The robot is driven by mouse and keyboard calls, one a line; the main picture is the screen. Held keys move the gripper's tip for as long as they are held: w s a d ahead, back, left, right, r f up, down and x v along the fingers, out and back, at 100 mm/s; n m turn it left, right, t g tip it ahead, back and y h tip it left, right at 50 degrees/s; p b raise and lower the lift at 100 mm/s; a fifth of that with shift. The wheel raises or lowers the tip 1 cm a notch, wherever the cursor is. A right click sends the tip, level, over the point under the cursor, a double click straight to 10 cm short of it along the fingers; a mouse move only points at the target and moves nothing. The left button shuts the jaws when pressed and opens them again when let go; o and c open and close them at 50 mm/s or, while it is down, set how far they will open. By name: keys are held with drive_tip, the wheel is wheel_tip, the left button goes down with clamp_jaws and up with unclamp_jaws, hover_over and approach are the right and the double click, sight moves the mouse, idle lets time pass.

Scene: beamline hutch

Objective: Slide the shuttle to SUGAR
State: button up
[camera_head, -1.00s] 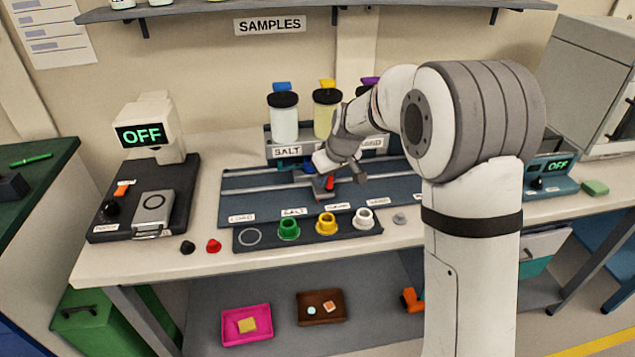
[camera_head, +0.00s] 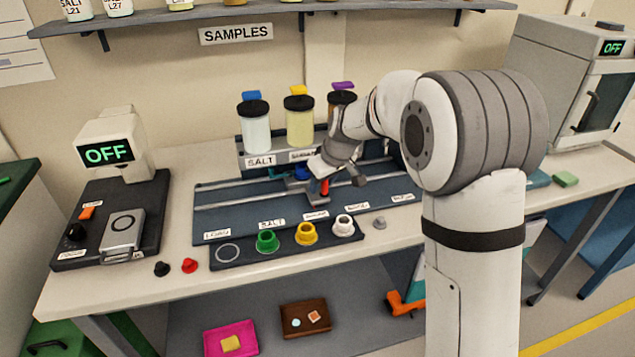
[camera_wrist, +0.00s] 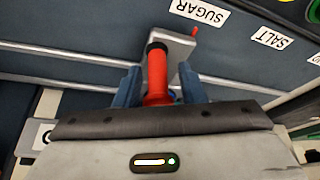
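The shuttle (camera_head: 318,198) is a small grey carriage with a red upright handle (camera_wrist: 157,72), on the rail of the dark blue board (camera_head: 235,205). In the wrist view its red pointer (camera_wrist: 195,31) stands at the SUGAR label (camera_wrist: 199,12), near the label's middle. In the head view the shuttle is just behind the SUGAR label (camera_head: 316,215). My gripper (camera_head: 322,180) is at the shuttle. My wrist hides part of the shuttle in the head view.
Hoppers with salt (camera_head: 255,130) and a yellowish powder (camera_head: 299,122) stand behind the rail. A tray with green (camera_head: 267,241), yellow (camera_head: 306,234) and white (camera_head: 343,227) cups lies in front. A scale-like device (camera_head: 118,150) reading OFF is at the left.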

drive_tip(key=v, duration=0.7)
drive_tip(key=shift+r, duration=0.35)
drive_tip(key=s+d+m+h+p, duration=0.1)
drive_tip(key=s+d+m, duration=0.2)
drive_tip(key=s+d, duration=0.3)
drive_tip(key=s+d+r+m+h+p, duration=0.1)
drive_tip(key=s+d, duration=0.4)
drive_tip(key=s, duration=0.9)
drive_tip(key=s+d+m+h+p, duration=0.1)
drive_tip(key=s+d+m, duration=0.3)
drive_tip(key=s, duration=0.5)
drive_tip(key=d+p, duration=0.1)
drive_tip(key=d, duration=0.1)
drive_tip(key=shift+s+d+r+m+g, duration=0.3)
drive_tip(key=shift+s+d+r+g, duration=0.05)
drive_tip(key=shift+s+g, duration=0.05)
